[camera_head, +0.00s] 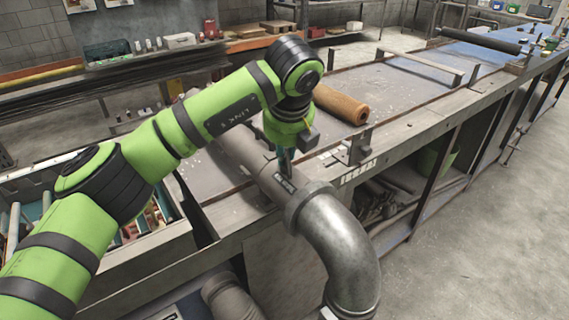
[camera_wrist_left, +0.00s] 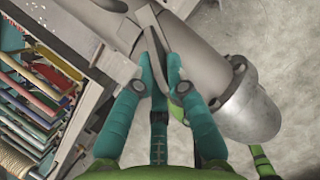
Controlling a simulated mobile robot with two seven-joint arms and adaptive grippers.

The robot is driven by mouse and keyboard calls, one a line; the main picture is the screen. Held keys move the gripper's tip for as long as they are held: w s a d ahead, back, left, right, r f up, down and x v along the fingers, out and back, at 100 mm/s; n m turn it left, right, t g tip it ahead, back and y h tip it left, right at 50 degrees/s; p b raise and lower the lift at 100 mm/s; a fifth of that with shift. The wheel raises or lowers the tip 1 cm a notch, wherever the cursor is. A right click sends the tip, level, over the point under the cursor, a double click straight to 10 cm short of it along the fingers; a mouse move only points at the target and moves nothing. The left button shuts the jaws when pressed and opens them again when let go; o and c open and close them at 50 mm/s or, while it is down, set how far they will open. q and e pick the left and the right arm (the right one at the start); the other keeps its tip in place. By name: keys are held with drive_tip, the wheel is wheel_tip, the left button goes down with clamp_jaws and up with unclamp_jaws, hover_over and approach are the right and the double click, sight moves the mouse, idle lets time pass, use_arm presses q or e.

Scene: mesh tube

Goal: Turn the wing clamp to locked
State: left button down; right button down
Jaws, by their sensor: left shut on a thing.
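My left gripper (camera_head: 287,168) reaches down onto the grey metal pipe near its elbow. In the left wrist view its teal fingers (camera_wrist_left: 165,66) are closed together on a thin grey metal piece that looks like the wing of the wing clamp (camera_wrist_left: 152,25). The fingers hide part of the wing. In the head view my gripper and arm cover the clamp, and I cannot tell its turn position. The pipe (camera_head: 235,147) lies across the bench, and its large elbow (camera_head: 345,250) bends down over the front edge. My right gripper is in neither view.
A brown roll (camera_head: 341,104) lies on the long bench behind the gripper. A small metal bracket (camera_head: 357,147) stands at the bench's front edge, right of the gripper. A bin of coloured tools (camera_wrist_left: 35,85) shows at left in the wrist view. The floor at right is clear.

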use_arm(q)
drive_tip(key=n+y+b, duration=0.1)
drive_tip(key=n, duration=0.1)
drive_tip(key=shift+n, duration=0.3)
drive_tip(key=shift+r+n+g+y+b, duration=0.1)
drive_tip(key=shift+n+g+y+b, duration=0.35)
drive_tip(key=shift+n, duration=0.85)
drive_tip(key=shift+b, duration=0.3)
drive_tip(key=c, duration=1.2)
unclamp_jaws()
drive_tip(key=shift+c, duration=0.2)
drive_tip(key=v, duration=1.2)
drive_tip(key=shift+s+d, duration=0.1)
drive_tip(key=shift+s, duration=0.05)
